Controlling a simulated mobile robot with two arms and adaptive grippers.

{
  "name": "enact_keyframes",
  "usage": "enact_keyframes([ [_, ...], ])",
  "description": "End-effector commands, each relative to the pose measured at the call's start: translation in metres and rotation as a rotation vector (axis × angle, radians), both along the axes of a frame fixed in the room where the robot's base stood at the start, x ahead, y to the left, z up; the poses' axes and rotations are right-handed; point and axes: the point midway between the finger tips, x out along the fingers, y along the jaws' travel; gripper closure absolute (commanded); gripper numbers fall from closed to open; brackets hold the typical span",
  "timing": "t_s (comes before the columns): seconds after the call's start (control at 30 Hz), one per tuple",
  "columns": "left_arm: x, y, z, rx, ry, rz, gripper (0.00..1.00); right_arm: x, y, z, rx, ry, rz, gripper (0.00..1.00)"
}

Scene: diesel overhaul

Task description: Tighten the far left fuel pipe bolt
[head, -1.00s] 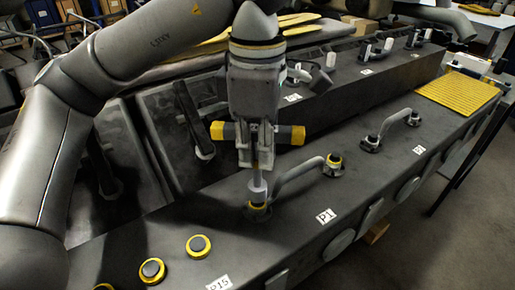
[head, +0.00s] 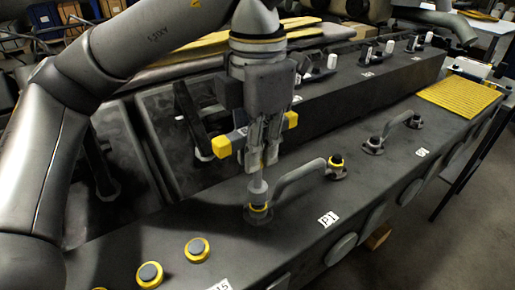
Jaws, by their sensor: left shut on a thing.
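My left gripper (head: 263,158) is shut on a tool with a crosswise handle with yellow ends (head: 221,146). The tool points down, and its lower end (head: 258,186) stands over the left end of the fuel pipe (head: 298,176) near the P1 label. A yellow-ringed fitting (head: 258,208) sits there, and the tool hides the bolt head. The tool seems to be seated on it. The pipe's other end has a dark, yellow-ringed bolt (head: 336,161). My right gripper is not seen.
Several yellow-ringed caps (head: 197,249) stand at the front left of the dark engine top. A second pipe (head: 397,123) lies farther right, before a yellow grated pad (head: 459,96). A raised dark block (head: 350,85) with white-topped fittings runs behind. The P1 label (head: 328,219) lies in front.

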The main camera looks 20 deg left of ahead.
Motion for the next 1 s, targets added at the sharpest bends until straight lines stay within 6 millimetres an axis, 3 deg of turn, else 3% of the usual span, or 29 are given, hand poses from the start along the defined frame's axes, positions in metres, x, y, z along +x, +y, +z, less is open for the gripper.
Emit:
enact_keyframes([
  [0.7, 0.000, 0.000, -0.002, -0.002, 0.000, 0.515, 1.00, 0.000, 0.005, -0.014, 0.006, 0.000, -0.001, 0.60],
  [1.0, 0.000, 0.000, -0.001, -0.001, 0.001, 0.590, 1.00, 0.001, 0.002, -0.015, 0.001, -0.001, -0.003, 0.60],
])
